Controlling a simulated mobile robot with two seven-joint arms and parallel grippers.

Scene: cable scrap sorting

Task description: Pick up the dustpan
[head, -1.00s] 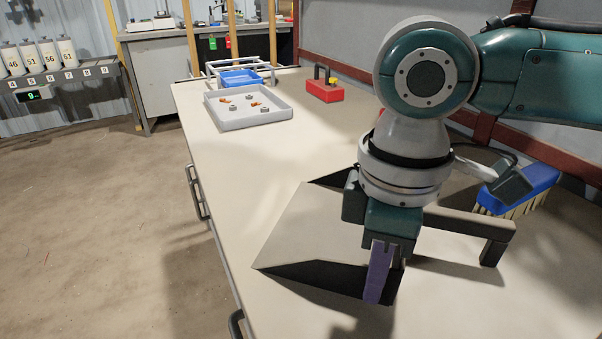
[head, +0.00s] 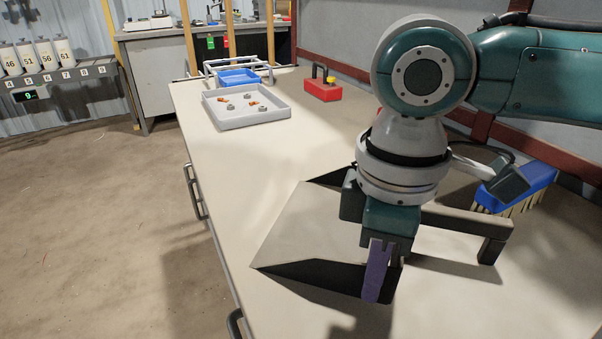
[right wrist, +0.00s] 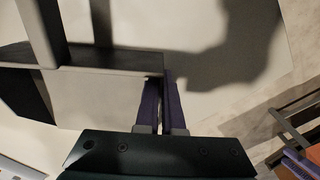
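The dustpan (head: 310,228), a grey pan with dark side walls and a dark bar handle (head: 470,221), lies on the bench below my right arm. It also shows in the right wrist view (right wrist: 100,98). My right gripper (head: 380,285) points down at the dustpan's near side wall. In the right wrist view its two purple fingers (right wrist: 161,100) are close together, one on each side of the thin wall, and look shut on it. The gripped part of the wall is mostly hidden by the fingers.
A blue brush (head: 522,187) lies behind the handle, near the wall. A grey tray (head: 228,124) with small pieces, a blue bin (head: 238,77) and a red block with a dark handle (head: 322,91) stand farther back. The bench's left-middle surface is clear.

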